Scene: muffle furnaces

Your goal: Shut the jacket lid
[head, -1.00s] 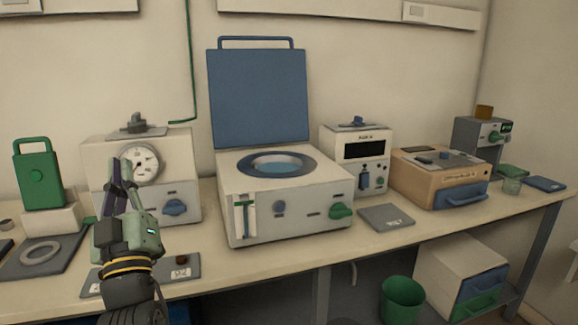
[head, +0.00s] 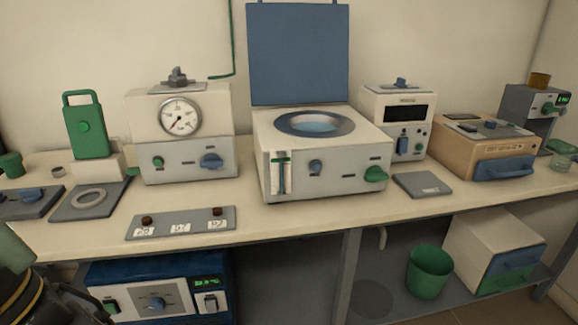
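The jacket lid (head: 297,55) is a blue square panel at the back of a white box-shaped unit (head: 330,168) on the bench. It stands open and upright, and its handle at the top is cut by the frame's upper edge. The unit's top shows a dark ring around a round blue opening (head: 314,123). Its front has a green-topped slider gauge, a blue knob and a green knob. Part of my arm shows at the lower left edge, far from the lid. My gripper's fingers are out of the frame.
A white gauge box (head: 185,135) stands left of the unit. A white display box (head: 395,115) and a tan box (head: 483,147) stand to its right. A grey plate (head: 181,222) lies in front on the bench (head: 300,218). A green bin (head: 429,270) stands below.

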